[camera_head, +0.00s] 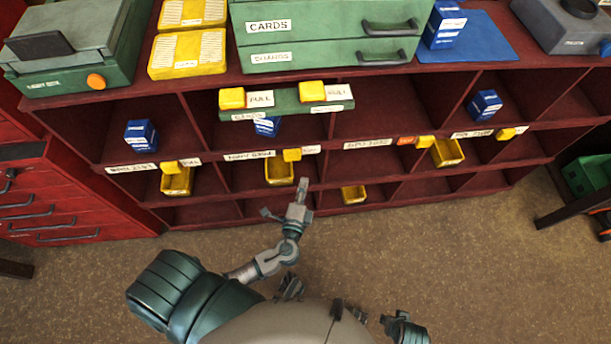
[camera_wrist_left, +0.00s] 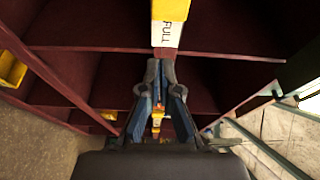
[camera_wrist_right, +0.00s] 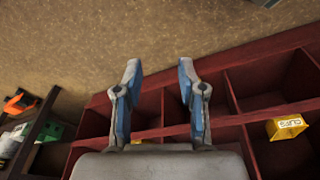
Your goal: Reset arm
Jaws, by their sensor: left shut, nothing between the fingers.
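My left gripper (camera_head: 301,186) reaches up in front of the red shelf unit (camera_head: 230,213). It is shut and empty, and its fingertips come together in the left wrist view (camera_wrist_left: 160,66). Beyond the fingers in that view is a yellow tag with a white FULL label (camera_wrist_left: 166,34). My right gripper (camera_wrist_right: 158,64) shows clearly only in the right wrist view. Its two blue-grey fingers stand apart with nothing between them, with floor and shelf beyond. In the head view, only a dark part that looks like my right arm (camera_head: 405,328) shows at the bottom.
The shelf holds yellow bins (camera_head: 280,172) and blue boxes (camera_head: 141,135). A green drawer cabinet (camera_head: 300,36) and a grey-green case (camera_head: 70,50) stand on top. A red drawer chest (camera_head: 60,205) is at left. Brown floor (camera_head: 480,260) is open at lower right.

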